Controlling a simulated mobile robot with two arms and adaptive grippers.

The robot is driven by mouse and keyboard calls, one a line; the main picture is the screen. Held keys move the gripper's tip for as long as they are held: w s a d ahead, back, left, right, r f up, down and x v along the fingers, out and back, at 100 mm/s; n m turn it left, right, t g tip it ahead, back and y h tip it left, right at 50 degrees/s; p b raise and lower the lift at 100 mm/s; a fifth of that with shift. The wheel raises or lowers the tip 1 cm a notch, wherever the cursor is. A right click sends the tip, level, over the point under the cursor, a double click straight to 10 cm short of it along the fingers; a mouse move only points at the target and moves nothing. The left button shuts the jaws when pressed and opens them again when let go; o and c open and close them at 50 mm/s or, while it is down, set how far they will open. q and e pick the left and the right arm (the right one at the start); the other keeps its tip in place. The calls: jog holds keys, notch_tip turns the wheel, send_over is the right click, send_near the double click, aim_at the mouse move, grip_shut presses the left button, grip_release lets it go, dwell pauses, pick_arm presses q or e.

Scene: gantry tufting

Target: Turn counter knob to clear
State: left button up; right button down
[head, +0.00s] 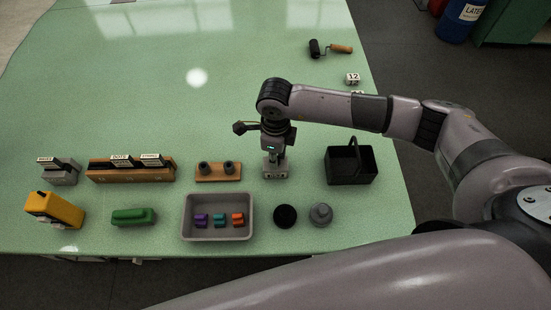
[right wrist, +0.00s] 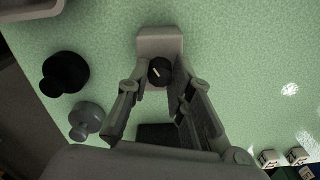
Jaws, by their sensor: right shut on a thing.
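The counter is a small light grey block (head: 276,174) standing on the green table, right of the wooden board with two dark pegs. Its round black knob (right wrist: 160,70) with a white pointer line shows in the right wrist view, the line slanting slightly. My right gripper (head: 274,158) points down over the counter and is shut on the knob, one finger on each side. In the head view the gripper hides the knob. I cannot read any marking for clear. My left gripper is not in view.
A black basket with a raised handle (head: 350,168) stands right of the counter. In front are a grey tray (head: 218,235) with coloured pieces, a black disc (head: 285,216) and a grey knobbed weight (head: 320,214). A roller (head: 330,48) lies at the back right. The table's middle is clear.

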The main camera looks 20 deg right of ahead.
jog(key=m+b, duration=0.3)
jog(key=m, duration=0.3)
jog(key=shift+w, duration=0.1)
jog(key=m+b, duration=0.2)
jog(key=m, duration=0.3)
jog(key=shift+r+m, duration=0.1)
jog(key=shift+m, duration=0.3)
jog(key=c, duration=1.4)
grip_release()
notch_tip(320, 180, up, 12)
jog(key=shift+f, duration=0.1)
